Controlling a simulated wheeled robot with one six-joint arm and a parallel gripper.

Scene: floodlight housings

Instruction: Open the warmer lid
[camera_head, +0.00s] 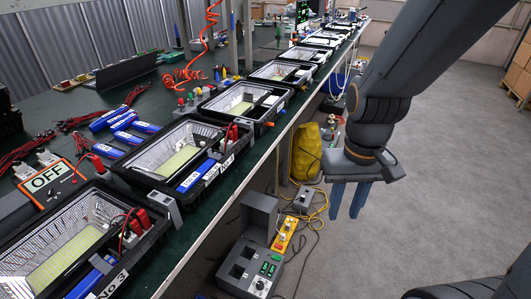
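A grey device (249,268) with dark square openings, small green-lit displays and a knob sits low, below the bench edge at the bottom centre. It may be the warmer. A grey upright panel (259,216) rises at its back; I cannot tell whether this is its lid. My gripper (346,212) has two blue fingers pointing down, with a gap between them and nothing held. It is in the air to the right of the device and higher in the picture, apart from it.
The green bench (190,215) runs from lower left to the back, carrying a row of black floodlight housings (180,150). A yellow control box (286,232), cables and a yellow bag (306,152) lie beside the device. The grey floor (440,200) at right is clear.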

